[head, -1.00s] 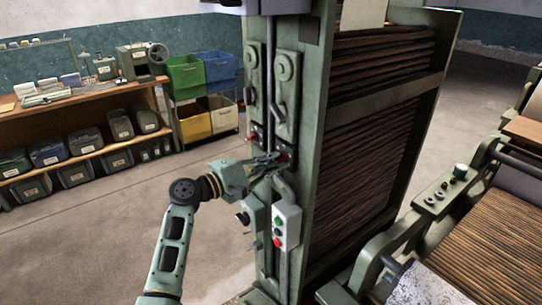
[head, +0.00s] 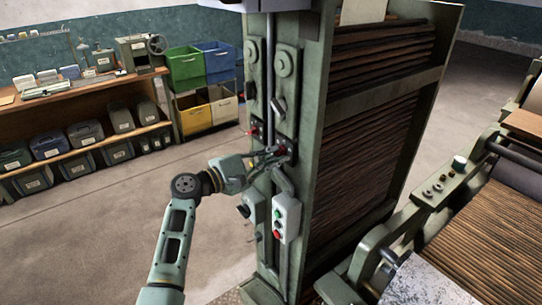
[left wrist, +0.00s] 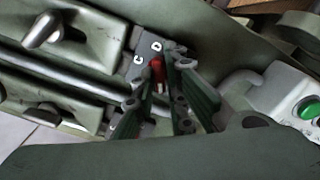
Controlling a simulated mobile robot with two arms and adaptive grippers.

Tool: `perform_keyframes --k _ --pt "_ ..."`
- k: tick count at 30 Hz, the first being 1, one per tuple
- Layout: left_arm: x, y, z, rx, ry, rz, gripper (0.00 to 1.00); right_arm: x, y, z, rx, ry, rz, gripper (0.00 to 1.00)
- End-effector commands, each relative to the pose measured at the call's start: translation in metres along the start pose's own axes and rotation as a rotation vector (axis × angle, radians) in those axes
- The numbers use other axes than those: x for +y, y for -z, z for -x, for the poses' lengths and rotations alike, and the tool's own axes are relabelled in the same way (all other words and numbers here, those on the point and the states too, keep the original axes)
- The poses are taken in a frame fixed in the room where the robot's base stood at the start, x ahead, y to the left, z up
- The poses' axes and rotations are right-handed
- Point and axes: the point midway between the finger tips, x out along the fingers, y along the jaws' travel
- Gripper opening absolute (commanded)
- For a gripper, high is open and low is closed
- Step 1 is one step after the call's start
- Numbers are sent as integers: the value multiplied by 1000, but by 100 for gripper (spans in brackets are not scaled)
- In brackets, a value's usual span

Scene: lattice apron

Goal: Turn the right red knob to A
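The right red knob (head: 281,148) sits on a small dark plate on the green machine post. In the left wrist view the red knob (left wrist: 156,68) shows between my fingertips, with the letters C and D beside it. The letter A is not visible there, and the pointer direction is unclear. My left gripper (head: 274,154) reaches the knob from the left; in the left wrist view its two fingers (left wrist: 158,72) close in on both sides of the knob and appear to touch it. The left red knob (head: 254,131) is further left on the post. My right gripper is not in view.
A grey box with green and red buttons (head: 286,218) hangs just below the knob plate. A vertical pipe (head: 269,80) runs beside the plates, and levers (head: 278,105) stand out above. Shelves with bins (head: 85,135) are at the left; floor between is clear.

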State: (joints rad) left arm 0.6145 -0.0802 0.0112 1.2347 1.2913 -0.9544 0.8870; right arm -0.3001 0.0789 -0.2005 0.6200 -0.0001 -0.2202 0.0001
Motion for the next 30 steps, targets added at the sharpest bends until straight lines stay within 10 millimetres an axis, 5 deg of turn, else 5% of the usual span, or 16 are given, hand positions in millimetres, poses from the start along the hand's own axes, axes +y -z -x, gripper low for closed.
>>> perform_keyframes --k 5,17,30 --pt "0 0 0 0 1 -2 29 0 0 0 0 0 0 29" --pt "1 0 7 1 -1 -5 29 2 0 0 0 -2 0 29" --pt "-1 1 93 4 1 -4 29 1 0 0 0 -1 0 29"
